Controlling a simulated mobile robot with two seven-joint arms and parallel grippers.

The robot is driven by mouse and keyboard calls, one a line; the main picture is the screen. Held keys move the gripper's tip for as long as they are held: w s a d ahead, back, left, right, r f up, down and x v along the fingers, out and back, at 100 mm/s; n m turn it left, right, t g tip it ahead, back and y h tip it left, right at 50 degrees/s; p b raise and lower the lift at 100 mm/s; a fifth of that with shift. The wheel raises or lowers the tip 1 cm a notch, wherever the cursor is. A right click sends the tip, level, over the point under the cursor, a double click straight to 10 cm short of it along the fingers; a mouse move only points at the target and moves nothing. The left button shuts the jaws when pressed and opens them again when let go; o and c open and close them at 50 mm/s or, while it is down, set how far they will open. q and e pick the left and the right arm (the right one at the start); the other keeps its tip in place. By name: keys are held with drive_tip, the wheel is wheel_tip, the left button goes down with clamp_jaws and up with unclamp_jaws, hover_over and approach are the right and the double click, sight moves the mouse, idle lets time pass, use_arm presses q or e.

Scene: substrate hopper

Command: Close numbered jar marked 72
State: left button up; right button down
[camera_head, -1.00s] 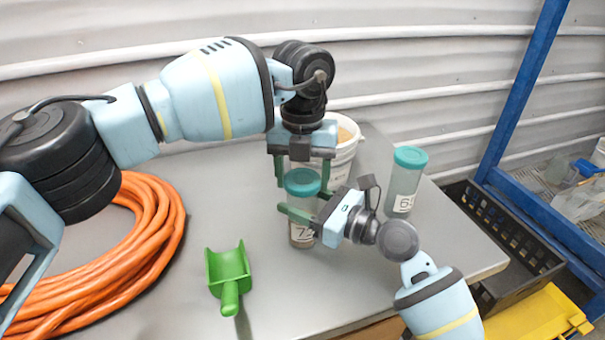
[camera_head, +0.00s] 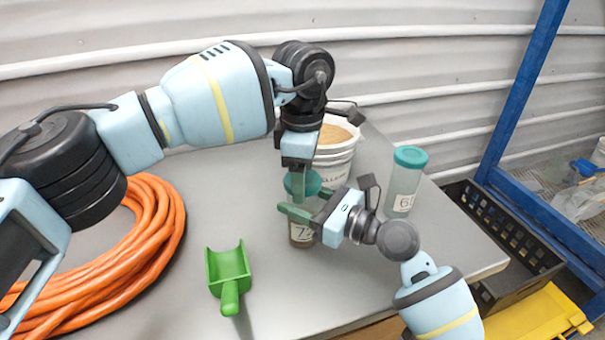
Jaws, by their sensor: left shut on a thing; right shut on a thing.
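The jar marked 72 (camera_head: 301,234) stands upright on the grey table, its label partly hidden, with "7" clearest. Its teal lid (camera_head: 312,184) sits at the jar's top; whether it is fully seated I cannot tell. My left gripper (camera_head: 300,186) comes down from above, its green fingers shut on the lid. My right gripper (camera_head: 303,214) reaches in from the right, its green fingers shut around the jar's body below the lid. A second jar with a teal lid (camera_head: 406,180), its label starting with 6, stands to the right.
A white bucket (camera_head: 333,160) of tan material stands behind the jar. A green scoop (camera_head: 229,275) lies in front to the left. A coiled orange hose (camera_head: 140,240) fills the left side. A black crate (camera_head: 510,235) is beyond the table's right edge.

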use_arm(q)
drive_tip(key=m, duration=0.6)
drive_tip(key=o, duration=1.2)
wheel_tip(320, 180, up, 12)
use_arm(e)
drive_tip(key=shift+c, duration=2.1)
unclamp_jaws()
